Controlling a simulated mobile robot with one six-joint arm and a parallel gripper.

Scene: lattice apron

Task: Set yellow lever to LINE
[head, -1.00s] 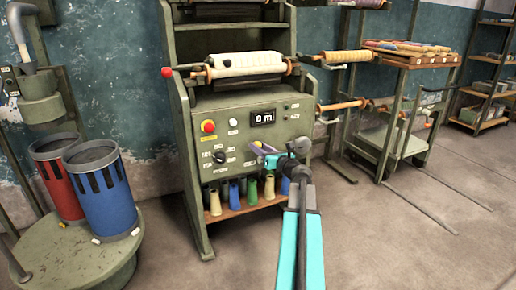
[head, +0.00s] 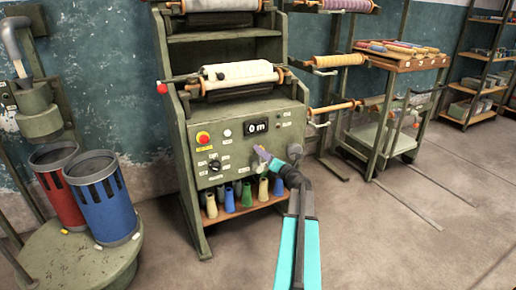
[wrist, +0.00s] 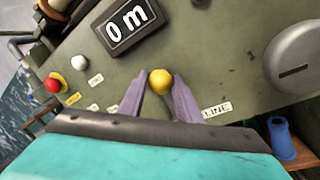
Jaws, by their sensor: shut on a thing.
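The yellow lever's round knob (wrist: 160,82) shows in the wrist view between the two purple fingertips of my gripper (wrist: 160,90), which are shut on it. A LINE label (wrist: 217,109) is on the panel just right of the fingers in that view. In the head view my gripper (head: 263,157) is at the front of the green machine's panel (head: 228,150). There the knob is mostly hidden by the fingers.
The panel carries a display (head: 257,127) reading 0 m, a red button (head: 203,138) and a black rotary knob (head: 214,165). A grey round part (wrist: 296,62) sticks out right in the wrist view. Several coloured cones stand on a shelf (head: 240,208) below.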

